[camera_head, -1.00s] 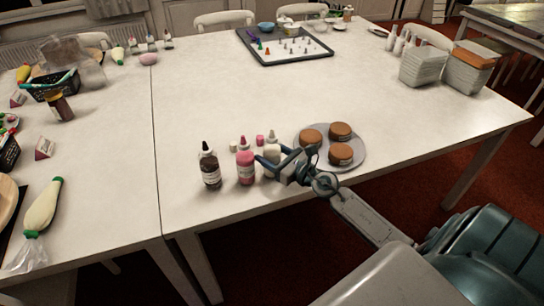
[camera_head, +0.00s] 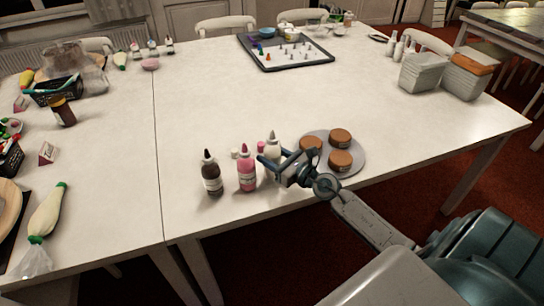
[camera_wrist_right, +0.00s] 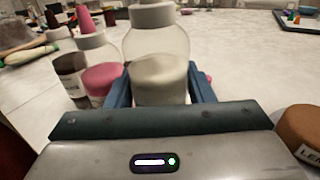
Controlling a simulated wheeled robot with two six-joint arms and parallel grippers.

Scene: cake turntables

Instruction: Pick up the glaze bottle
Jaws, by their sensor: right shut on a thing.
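A clear glaze bottle with cream-white contents (camera_head: 273,146) is held upright in my right gripper (camera_head: 275,163). The right wrist view shows this bottle (camera_wrist_right: 158,50) between the two blue fingers (camera_wrist_right: 160,92), which touch its sides. It seems to be slightly off the table, but its base is hidden behind the gripper. A pink bottle (camera_head: 247,172) and a dark brown bottle (camera_head: 212,178) stand just to its left. They also show in the right wrist view, pink (camera_wrist_right: 98,55) and brown (camera_wrist_right: 72,72). My left gripper is not in view.
A round plate (camera_head: 357,149) with three brown cakes lies right of the gripper. Small pink and white pots stand behind the bottles. A dark tray (camera_head: 268,68) and grey containers (camera_head: 422,74) are farther back. The table middle is clear.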

